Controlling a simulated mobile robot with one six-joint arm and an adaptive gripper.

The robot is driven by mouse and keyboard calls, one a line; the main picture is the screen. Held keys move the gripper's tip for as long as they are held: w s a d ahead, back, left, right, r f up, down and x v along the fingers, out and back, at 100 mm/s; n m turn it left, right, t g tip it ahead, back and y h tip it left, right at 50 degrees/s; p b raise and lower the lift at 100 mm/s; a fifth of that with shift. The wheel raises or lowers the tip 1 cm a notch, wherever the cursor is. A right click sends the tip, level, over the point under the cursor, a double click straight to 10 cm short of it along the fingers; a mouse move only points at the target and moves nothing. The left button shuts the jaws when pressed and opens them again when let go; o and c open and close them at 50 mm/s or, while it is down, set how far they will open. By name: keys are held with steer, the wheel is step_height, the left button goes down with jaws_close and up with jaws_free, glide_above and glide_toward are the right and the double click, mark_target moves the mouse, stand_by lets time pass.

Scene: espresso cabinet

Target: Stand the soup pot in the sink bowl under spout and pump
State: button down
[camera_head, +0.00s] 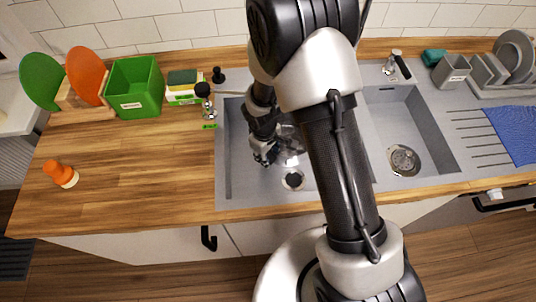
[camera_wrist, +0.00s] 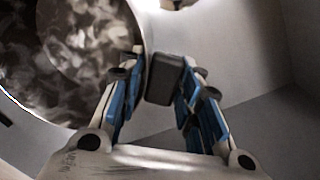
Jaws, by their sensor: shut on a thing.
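The soup pot (camera_wrist: 75,50) is shiny metal and fills the upper left of the wrist view. My gripper (camera_wrist: 163,85) is shut on its dark handle (camera_wrist: 163,78), with blue-padded fingers on both sides. In the head view my gripper (camera_head: 266,153) is inside the left sink bowl (camera_head: 240,185), and the pot (camera_head: 290,143) shows partly behind my arm. I cannot tell whether the pot touches the bowl floor. A black-topped metal fixture (camera_head: 204,95) and a small black pump-like piece (camera_head: 218,75) stand at the bowl's back left corner.
A round drain (camera_head: 293,181) lies in front of the pot. The right bowl (camera_head: 400,120) looks empty, with a black-handled tap (camera_head: 397,65) behind it.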

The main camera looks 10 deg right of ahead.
steer(key=shift+f, duration=0.1)
steer(key=c, duration=1.2)
jaws_free()
steer(key=shift+o, duration=0.2)
